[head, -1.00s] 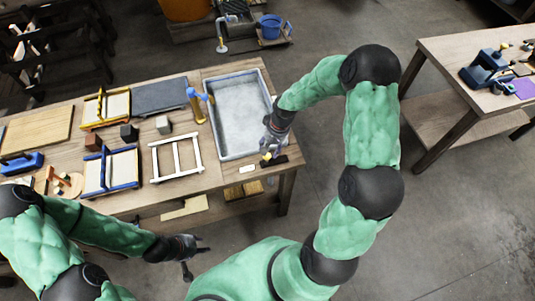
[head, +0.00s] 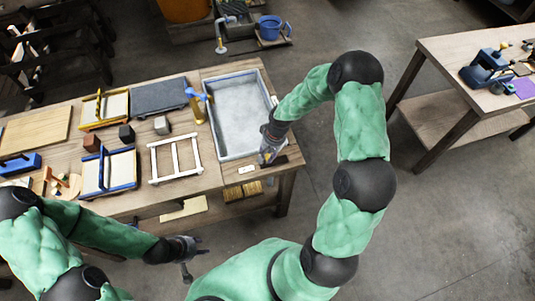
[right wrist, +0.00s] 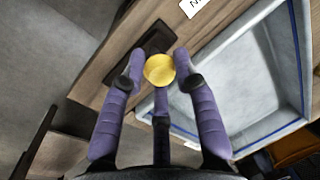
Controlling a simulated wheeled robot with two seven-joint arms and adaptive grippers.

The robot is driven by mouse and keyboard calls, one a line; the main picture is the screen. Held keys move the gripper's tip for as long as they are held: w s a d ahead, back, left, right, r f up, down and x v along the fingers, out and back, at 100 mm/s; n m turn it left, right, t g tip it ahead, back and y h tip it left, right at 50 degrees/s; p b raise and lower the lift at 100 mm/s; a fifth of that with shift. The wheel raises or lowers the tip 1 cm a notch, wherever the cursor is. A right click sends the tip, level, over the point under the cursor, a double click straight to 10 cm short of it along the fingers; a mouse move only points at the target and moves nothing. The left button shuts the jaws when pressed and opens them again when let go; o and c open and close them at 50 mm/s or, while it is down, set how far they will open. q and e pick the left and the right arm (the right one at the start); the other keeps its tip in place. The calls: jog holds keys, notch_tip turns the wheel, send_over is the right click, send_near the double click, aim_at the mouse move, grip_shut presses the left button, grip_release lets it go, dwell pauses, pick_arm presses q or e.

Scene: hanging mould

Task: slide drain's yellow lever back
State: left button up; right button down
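The yellow knob of the drain lever (right wrist: 159,70) shows in the right wrist view, beside the long black slot plate (right wrist: 125,66). The plate also shows at the front right corner of the table in the head view (head: 282,164). My right gripper (right wrist: 159,62) has its purple fingers close on both sides of the knob, with a third finger below it; whether they press on it I cannot tell. In the head view the right gripper (head: 266,158) hides most of the lever. My left gripper (head: 198,258) is open and empty in front of the table.
A grey tub (head: 238,112) with a blue rim stands right behind the lever. A white label (head: 247,170) lies left of the plate. A white frame (head: 175,158) and blue-edged mould (head: 109,172) lie further left.

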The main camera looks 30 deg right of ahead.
jog(key=d, duration=0.3)
jog(key=s+d, duration=0.1)
jog(key=d, duration=0.1)
jog(key=shift+s+d+p, duration=0.2)
jog(key=shift+d+p, duration=0.1)
jog(key=shift+d, duration=0.25)
jog(key=c, duration=1.2)
grip_release()
jog(key=shift+o, duration=1.3)
jog(key=shift+s+d, duration=0.1)
jog(key=shift+d, duration=0.1)
jog(key=shift+a+r, duration=0.1)
notch_tip(320, 180, up, 12)
jog(key=d, duration=0.2)
jog(key=shift+s+f, duration=0.2)
jog(key=shift+s, duration=0.25)
jog(key=shift+d, duration=0.1)
